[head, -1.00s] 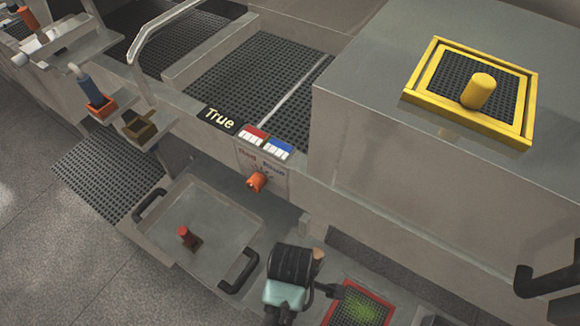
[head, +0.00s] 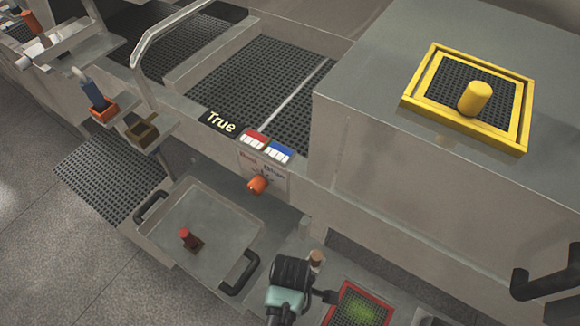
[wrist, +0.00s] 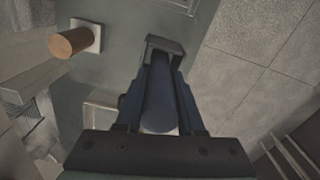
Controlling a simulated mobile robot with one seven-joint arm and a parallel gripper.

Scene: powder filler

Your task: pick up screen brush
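In the wrist view a dark blue cylindrical handle, which I take to be the screen brush (wrist: 160,105), lies between the fingers of my gripper (wrist: 166,74). The fingers run close along both sides of it; whether they press on it cannot be made out. A grey rectangular piece shows at the handle's far end, and its link to the handle is unclear. In the head view my gripper (head: 328,297) is low at the bottom centre, just left of a red-framed screen (head: 361,305) with a green patch. The brush cannot be told apart there.
A brown cylinder (head: 317,258) stands close behind my gripper and also shows at upper left in the wrist view (wrist: 70,42). A grey tray (head: 215,205) with black handles is to the left. A large grey housing with a yellow-framed screen (head: 413,98) rises behind at right.

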